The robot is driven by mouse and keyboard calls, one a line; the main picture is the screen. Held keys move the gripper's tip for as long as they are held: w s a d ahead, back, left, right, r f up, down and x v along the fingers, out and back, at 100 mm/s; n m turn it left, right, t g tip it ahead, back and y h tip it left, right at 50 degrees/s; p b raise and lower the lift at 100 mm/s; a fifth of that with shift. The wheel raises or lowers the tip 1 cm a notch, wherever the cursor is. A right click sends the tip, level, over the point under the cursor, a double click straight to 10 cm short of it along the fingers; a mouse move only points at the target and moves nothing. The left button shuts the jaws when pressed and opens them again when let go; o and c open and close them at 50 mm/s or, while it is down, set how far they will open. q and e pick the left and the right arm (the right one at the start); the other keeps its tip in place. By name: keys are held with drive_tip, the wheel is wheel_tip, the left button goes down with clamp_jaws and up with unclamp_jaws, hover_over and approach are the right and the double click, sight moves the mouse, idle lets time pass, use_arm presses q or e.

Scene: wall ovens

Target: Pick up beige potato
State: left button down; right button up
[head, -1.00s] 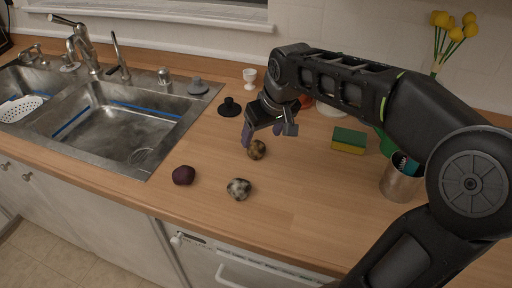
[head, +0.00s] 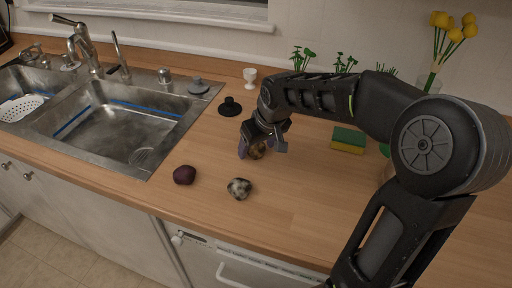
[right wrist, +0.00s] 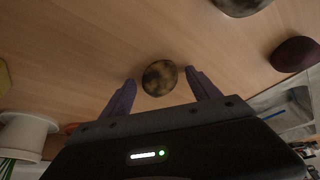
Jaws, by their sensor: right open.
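A mottled beige-brown potato (head: 257,153) lies on the wooden counter, partly hidden by my right gripper (head: 261,149). In the right wrist view the potato (right wrist: 159,77) sits between the two purple fingertips, with gaps on both sides. The right gripper is open and reaches down around the potato, with nothing held. A pale, dark-spotted potato (head: 239,188) lies nearer the counter's front edge. A dark purple potato (head: 184,175) lies to its left. My left gripper is not in view.
A steel sink (head: 120,125) is set into the counter on the left. A black stopper (head: 230,107) and a white cup (head: 250,77) stand behind the gripper. A green and yellow sponge (head: 348,141) lies to the right.

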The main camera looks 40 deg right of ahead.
sight(258, 146)
drive_tip(key=shift+c, duration=0.4)
drive_tip(key=c, duration=1.4)
drive_tip(key=shift+r, duration=0.2)
drive_tip(key=shift+c, duration=0.2)
wheel_tip(258, 146, up, 10)
drive_tip(key=shift+f, duration=0.2)
